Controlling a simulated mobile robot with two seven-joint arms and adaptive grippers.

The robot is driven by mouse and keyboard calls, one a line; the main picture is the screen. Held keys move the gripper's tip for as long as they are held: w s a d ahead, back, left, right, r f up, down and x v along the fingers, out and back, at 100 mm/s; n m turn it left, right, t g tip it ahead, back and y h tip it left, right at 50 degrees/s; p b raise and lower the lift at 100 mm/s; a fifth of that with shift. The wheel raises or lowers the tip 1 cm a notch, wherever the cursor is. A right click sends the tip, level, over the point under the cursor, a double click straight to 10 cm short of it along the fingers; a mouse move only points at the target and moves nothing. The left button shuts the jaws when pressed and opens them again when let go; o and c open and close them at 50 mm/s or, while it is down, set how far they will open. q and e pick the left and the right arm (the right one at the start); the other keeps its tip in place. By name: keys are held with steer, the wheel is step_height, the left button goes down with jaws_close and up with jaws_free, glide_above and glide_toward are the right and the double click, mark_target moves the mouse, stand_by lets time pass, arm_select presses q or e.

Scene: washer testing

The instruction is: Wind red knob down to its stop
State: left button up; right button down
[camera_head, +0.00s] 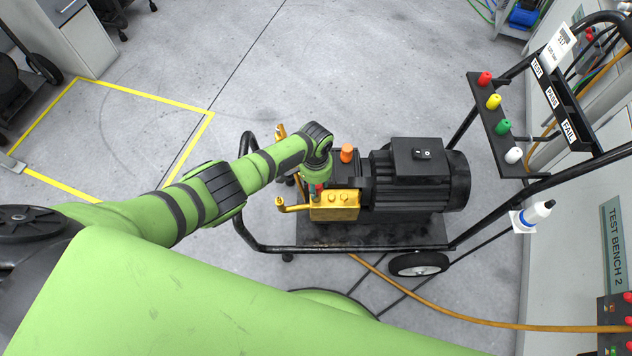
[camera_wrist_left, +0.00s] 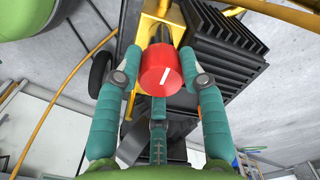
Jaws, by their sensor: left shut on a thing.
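The red knob (camera_wrist_left: 160,66) with a white line on its face is between the fingers of my left gripper (camera_wrist_left: 162,78) in the left wrist view. The white line slants from lower left to upper right. The gripper is shut on the knob, one teal finger at each side. In the head view the left gripper (camera_head: 318,184) points down at the yellow block (camera_head: 336,206) of the pump, and only a sliver of red shows there. How far the knob is from its stop cannot be seen. My right gripper is not in view.
The black motor (camera_head: 418,180) stands right of the yellow block on a black wheeled cart (camera_head: 300,236). An orange cap (camera_head: 347,153) is behind the block. A rack (camera_head: 500,125) with coloured caps and a white bottle (camera_head: 535,214) are at the right. A hose (camera_head: 430,306) crosses the floor.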

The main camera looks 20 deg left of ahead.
arm_select(q)
steer(key=o, duration=1.1)
steer(key=shift+s+a+f, duration=0.2)
steer(key=shift+s+a, duration=0.2)
steer(key=shift+a, duration=0.05)
steer(key=shift+r, duration=0.1)
steer(key=shift+w+d, duration=0.1)
steer(key=shift+d, duration=0.05)
steer(key=shift+w+d+r, duration=0.1)
steer(key=shift+r, duration=0.15)
step_height(320, 180, up, 12)
steer(key=shift+f, duration=0.2)
steer(key=shift+o, duration=0.2)
